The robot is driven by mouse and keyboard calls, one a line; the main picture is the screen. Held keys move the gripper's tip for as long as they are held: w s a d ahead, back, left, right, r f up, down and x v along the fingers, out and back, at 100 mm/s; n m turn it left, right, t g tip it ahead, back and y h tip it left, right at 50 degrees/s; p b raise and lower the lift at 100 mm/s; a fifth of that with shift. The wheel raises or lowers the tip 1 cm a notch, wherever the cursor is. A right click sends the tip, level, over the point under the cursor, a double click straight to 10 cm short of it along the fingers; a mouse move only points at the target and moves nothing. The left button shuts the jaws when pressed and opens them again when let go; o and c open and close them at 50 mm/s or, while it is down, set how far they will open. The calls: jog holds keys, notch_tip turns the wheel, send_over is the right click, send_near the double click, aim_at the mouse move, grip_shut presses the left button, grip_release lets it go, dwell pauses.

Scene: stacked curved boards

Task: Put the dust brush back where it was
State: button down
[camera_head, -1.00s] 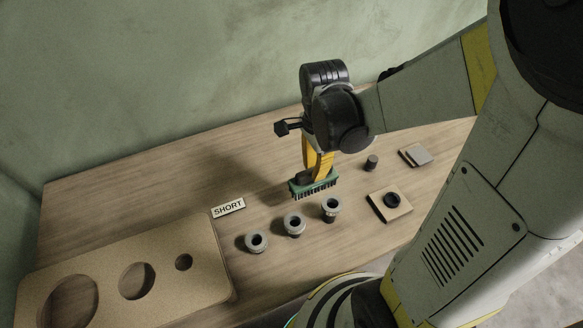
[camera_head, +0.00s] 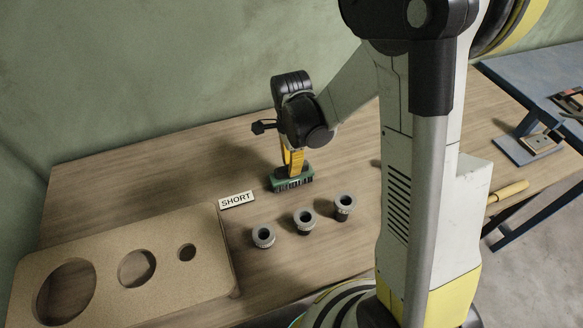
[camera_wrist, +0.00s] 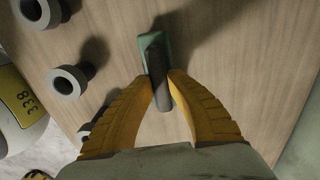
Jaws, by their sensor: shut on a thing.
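The dust brush (camera_head: 292,181) has a green block with dark bristles and a dark handle. My gripper (camera_head: 290,168) is shut on its handle, and the brush hangs bristles down at or just above the wooden table; I cannot tell if it touches. In the wrist view the yellow fingers of my gripper (camera_wrist: 163,92) close on the dark handle of the brush (camera_wrist: 155,50), with the green block beyond it. The brush is right of the SHORT label (camera_head: 236,200) and behind the grey ringed parts.
Several grey ringed cylinders (camera_head: 304,221) stand in a row in front of the brush. A board with round holes (camera_head: 190,282) lies at the front left. A yellow-handled tool (camera_head: 508,191) lies at the right. A blue bench (camera_head: 500,75) stands beyond. The table (camera_head: 130,185) is bare behind the label.

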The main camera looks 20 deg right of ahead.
jog(key=shift+f, duration=0.35)
jog(key=c, duration=1.7)
grip_release()
jog(key=shift+f, duration=0.15)
jog(key=shift+c, duration=0.2)
jog(key=o, duration=0.3)
jog(key=shift+o, duration=0.2)
notch_tip(320, 180, up, 12)
jog(key=f+p, duration=0.1)
jog(key=p, duration=0.3)
jog(key=s+r+n+t, duration=0.7)
jog(key=s+r+n, duration=0.5)
jog(key=n, duration=0.6)
jog(key=shift+s+r, duration=0.2)
jog(key=shift+s, duration=0.2)
